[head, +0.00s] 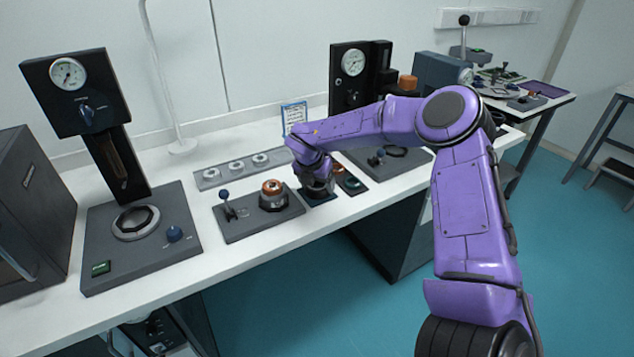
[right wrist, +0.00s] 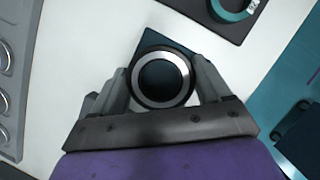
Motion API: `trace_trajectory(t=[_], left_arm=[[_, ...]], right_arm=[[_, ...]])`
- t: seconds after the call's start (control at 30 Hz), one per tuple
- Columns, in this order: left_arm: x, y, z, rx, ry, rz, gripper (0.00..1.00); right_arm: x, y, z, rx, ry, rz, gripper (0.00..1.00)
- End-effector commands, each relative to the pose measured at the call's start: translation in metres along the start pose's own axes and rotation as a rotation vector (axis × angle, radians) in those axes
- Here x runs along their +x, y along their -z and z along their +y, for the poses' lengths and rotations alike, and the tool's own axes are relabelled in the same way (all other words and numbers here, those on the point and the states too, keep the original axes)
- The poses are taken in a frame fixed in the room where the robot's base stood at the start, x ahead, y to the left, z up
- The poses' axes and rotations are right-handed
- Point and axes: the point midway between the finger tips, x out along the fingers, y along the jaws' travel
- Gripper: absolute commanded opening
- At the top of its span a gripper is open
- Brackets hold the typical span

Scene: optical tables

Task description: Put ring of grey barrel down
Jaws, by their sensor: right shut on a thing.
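My right gripper (head: 318,188) is low over a small dark square mat (head: 322,200) near the front edge of the white table. In the right wrist view, my right gripper (right wrist: 160,80) is shut on a round grey ring (right wrist: 160,54), with one finger on each side. The ring has a pale inner band and a dark middle. Part of the dark mat (right wrist: 150,37) shows beyond it. I cannot tell whether the ring touches the mat. In the head view the gripper mostly hides the ring. My left gripper is not in view.
Left of the mat, a grey base (head: 246,225) bears a blue-knobbed lever (head: 225,201) and an orange-topped part (head: 272,189). A grey strip (head: 218,175) with several round pieces lies behind. A teal ring (right wrist: 230,12) lies on another dark pad close by.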

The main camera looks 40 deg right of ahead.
Motion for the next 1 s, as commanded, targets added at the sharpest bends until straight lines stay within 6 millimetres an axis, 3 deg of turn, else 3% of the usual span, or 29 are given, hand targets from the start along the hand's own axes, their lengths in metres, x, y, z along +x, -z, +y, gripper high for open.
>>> trace_trajectory(t=[0.17, 0.2, 0.27, 0.47, 0.63, 1.0], left_arm=[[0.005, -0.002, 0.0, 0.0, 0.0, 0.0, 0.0], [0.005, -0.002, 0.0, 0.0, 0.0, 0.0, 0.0], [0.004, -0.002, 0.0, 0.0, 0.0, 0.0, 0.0], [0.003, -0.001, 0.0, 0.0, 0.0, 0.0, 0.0], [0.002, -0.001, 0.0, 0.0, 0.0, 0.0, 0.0], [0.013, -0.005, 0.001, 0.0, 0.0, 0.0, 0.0]], right_arm=[[0.004, 0.002, 0.0, 0.0, 0.0, 0.0, 0.35], [0.004, 0.002, 0.0, 0.0, 0.0, 0.0, 0.8], [0.003, 0.002, 0.0, 0.0, 0.001, 0.0, 1.0], [0.003, 0.002, 0.0, 0.0, 0.001, 0.0, 1.0], [-0.011, 0.0, 0.001, 0.001, -0.002, -0.001, 1.0], [-0.1, 0.0, 0.0, 0.001, -0.002, -0.002, 1.0]])
